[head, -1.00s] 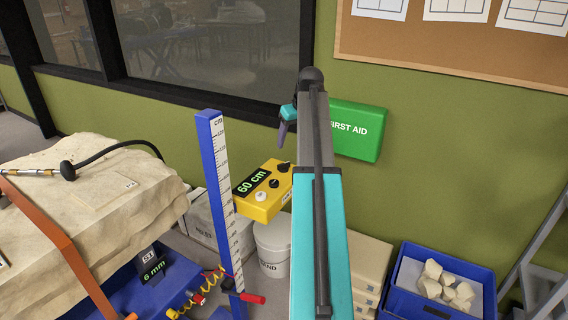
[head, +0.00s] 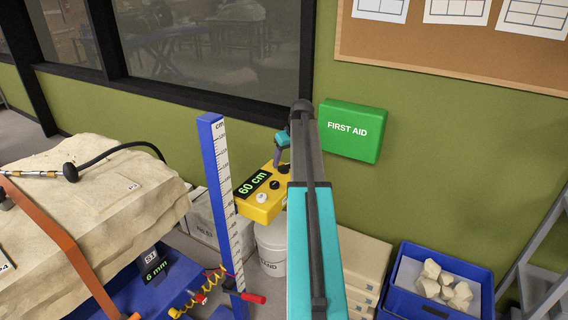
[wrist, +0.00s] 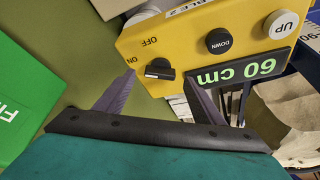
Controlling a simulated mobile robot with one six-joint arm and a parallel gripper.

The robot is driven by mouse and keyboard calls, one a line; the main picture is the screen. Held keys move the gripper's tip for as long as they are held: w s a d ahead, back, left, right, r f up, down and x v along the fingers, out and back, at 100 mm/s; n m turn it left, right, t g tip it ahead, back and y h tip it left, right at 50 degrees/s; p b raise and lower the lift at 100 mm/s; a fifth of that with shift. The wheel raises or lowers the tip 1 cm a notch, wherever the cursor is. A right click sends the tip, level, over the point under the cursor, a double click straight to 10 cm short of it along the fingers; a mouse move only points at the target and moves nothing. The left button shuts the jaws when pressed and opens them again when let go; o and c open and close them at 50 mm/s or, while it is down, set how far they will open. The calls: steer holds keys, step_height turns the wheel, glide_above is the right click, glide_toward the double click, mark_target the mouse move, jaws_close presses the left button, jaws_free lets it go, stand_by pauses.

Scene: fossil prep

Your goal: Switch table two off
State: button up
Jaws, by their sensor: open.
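The yellow control box (head: 264,207) with a green "60 cm" readout is beside the blue height post in the head view. In the wrist view the box (wrist: 205,38) appears upside down, with a partly cut-off label ending in 2. Its black rotary switch (wrist: 160,70) has ON and OFF marks, and its pointer looks turned towards ON. A black DOWN button (wrist: 218,41) and a white UP button (wrist: 282,25) sit along from it. My gripper (wrist: 158,82) is open, its purple fingers on either side of the switch in the picture; contact cannot be told. In the head view my gripper (head: 278,160) covers the switch.
A blue post with a cm scale (head: 220,170) stands left of the box. A green first aid box (head: 352,131) hangs on the wall at right. A rock block (head: 80,200) lies at left. A blue crate of stones (head: 440,285) is at lower right.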

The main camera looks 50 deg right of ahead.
mark_target(284, 168)
steer(key=shift+x, duration=1.35)
steer(key=c, duration=1)
steer(key=shift+w+a, duration=0.1)
steer(key=shift+a, duration=0.35)
steer(key=shift+d, duration=0.3)
